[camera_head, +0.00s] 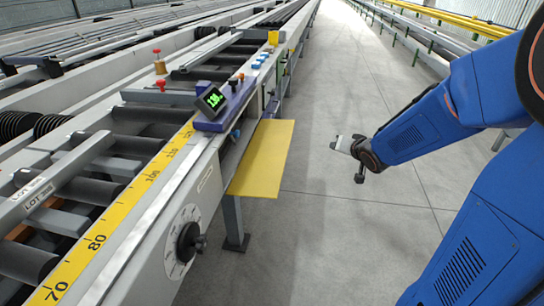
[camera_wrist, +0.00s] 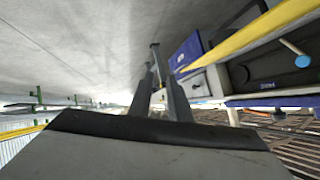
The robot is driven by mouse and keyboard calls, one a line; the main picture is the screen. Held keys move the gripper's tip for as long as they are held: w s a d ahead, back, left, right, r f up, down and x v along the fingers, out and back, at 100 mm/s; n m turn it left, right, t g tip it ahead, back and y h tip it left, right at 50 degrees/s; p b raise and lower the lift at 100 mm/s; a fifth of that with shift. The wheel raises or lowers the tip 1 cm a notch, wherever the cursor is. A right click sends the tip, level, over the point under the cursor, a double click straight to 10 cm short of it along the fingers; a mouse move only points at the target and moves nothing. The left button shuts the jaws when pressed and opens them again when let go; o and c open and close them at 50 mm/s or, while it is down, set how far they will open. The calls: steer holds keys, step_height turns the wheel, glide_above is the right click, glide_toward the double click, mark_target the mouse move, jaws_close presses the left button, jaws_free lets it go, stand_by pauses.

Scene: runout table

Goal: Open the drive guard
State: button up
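A flat yellow panel (camera_head: 262,158), apparently the drive guard, sticks out from the table's right side, below the blue-purple control box. In the wrist view a yellow panel (camera_wrist: 242,37) shows nearly edge-on, beside a dark recess (camera_wrist: 270,72) with a light blue round-ended part (camera_wrist: 294,47). My gripper (camera_head: 335,144) is in the air over the aisle, right of the panel and clear of it. In the wrist view its two fingers (camera_wrist: 152,58) have a narrow gap between them and hold nothing.
The long runout table has a yellow scale (camera_head: 97,242), a dial with a black knob (camera_head: 187,243) and a small display (camera_head: 213,100) along its right edge. A table leg (camera_head: 233,222) stands below the panel. The grey aisle floor (camera_head: 330,235) is clear. Yellow rails (camera_head: 450,18) run at the far right.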

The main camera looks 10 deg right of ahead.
mark_target(272, 155)
steer(key=w+a+f+m+y, duration=0.35)
steer(key=a+f+y, duration=0.55)
steer(key=f+y, duration=0.45)
steer(key=shift+m, duration=0.45)
steer(key=x, duration=1.1)
steer(key=r+x, duration=0.1)
steer(key=x, duration=0.4)
steer(key=shift+a, duration=0.35)
steer(key=shift+c, duration=0.7)
steer(key=shift+r, duration=0.1)
jaws_close()
